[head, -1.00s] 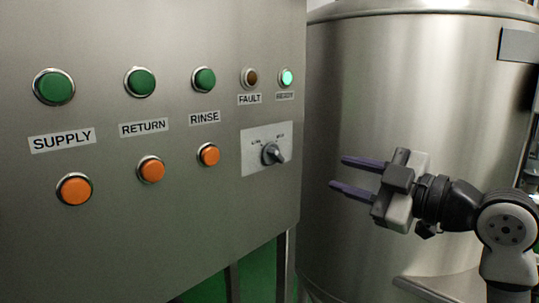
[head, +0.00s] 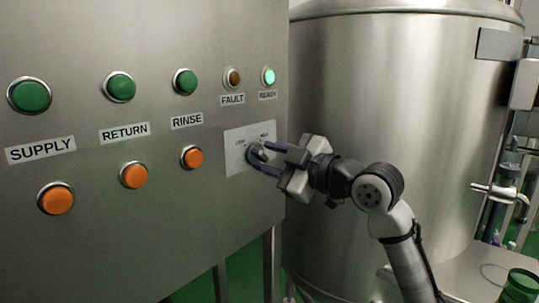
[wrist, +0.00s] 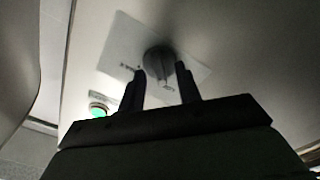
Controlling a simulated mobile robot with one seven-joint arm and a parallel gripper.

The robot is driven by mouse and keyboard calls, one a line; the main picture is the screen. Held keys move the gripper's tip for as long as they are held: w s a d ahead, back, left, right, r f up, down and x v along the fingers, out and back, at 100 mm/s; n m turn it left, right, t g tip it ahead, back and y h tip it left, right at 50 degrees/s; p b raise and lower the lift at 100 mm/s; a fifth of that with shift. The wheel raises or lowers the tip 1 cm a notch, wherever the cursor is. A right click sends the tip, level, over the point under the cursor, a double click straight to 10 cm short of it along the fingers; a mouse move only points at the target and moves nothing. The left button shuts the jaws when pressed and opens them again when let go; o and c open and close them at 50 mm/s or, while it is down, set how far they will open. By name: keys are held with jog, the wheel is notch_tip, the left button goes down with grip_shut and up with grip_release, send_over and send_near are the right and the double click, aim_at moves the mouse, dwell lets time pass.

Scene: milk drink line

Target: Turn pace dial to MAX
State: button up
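The pace dial (head: 254,151) is a small grey knob on a light plate (head: 237,161) at the right side of the steel panel. Small printed marks stand above it; my fingers partly hide the knob, so its exact setting is hard to read. In the wrist view the dial (wrist: 158,56) sits just beyond and between my two dark fingertips. My gripper (head: 262,155) is open, its purple fingers reaching in from the right, one on each side of the knob. A small gap seems to show between knob and fingers in the wrist view (wrist: 160,71).
Green buttons (head: 120,87) and orange buttons (head: 134,175) stand left of the dial. Above it are a dark fault lamp (head: 232,78) and a lit green lamp (head: 268,76). A large steel tank (head: 385,120) stands behind my arm. The panel edge is close right of the dial.

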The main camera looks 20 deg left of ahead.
jog(key=shift+w+a, duration=0.1)
jog(key=shift+a, duration=0.15)
grip_shut()
